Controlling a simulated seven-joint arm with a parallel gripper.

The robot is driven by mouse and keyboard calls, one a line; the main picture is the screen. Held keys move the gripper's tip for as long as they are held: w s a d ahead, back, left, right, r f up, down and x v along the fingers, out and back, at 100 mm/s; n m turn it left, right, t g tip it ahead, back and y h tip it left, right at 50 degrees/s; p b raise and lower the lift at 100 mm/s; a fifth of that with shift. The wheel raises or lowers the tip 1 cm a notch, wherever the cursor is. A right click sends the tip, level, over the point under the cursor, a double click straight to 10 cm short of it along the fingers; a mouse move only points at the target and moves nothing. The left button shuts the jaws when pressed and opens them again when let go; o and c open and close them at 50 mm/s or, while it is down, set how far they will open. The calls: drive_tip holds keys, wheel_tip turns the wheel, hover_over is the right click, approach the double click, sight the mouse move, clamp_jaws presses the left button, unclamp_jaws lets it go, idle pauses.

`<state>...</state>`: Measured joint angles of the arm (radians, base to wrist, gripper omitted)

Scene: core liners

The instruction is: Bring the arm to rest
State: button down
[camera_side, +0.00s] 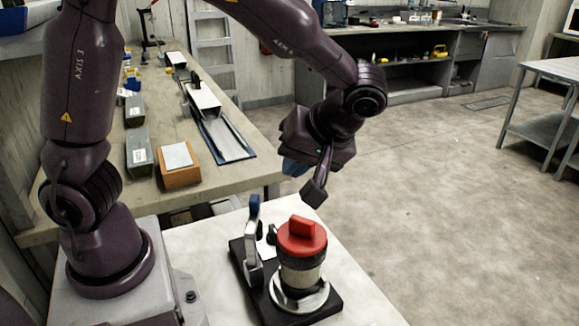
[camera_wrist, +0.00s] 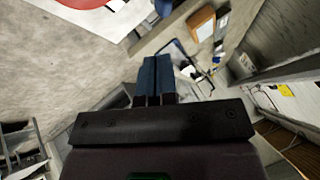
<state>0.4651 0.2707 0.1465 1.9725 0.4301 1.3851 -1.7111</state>
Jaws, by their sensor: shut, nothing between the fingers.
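My gripper (camera_side: 294,168) is in the air above the right part of the white work surface (camera_side: 215,255), with its blue fingers pointing down and left. In the wrist view the two blue fingers (camera_wrist: 155,80) are together with nothing between them. A core liner (camera_side: 301,270) with a red cap (camera_side: 302,236) stands upright in a black fixture (camera_side: 325,304), below my gripper and apart from it. A toggle clamp with a blue handle (camera_side: 254,207) stands left of the liner. A red shape, probably the cap, is cut off at the top of the wrist view (camera_wrist: 82,3).
A long bench (camera_side: 185,90) behind carries an orange-brown box (camera_side: 180,177), grey boxes (camera_side: 138,150) and a channel-shaped tray (camera_side: 222,135). A ladder (camera_side: 212,45) leans at the back. A metal table (camera_side: 545,120) stands far right. The floor between is open.

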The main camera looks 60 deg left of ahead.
drive_tip(key=s+a+r+m+t+h, duration=0.2)
drive_tip(key=s+r+m+t+h, duration=0.4)
drive_tip(key=m, duration=0.7)
drive_tip(key=shift+s+a+r+m+t+h, duration=0.2)
drive_tip(key=shift+s+r+m+t+h, duration=0.2)
drive_tip(key=shift+s+r+t, duration=1.2)
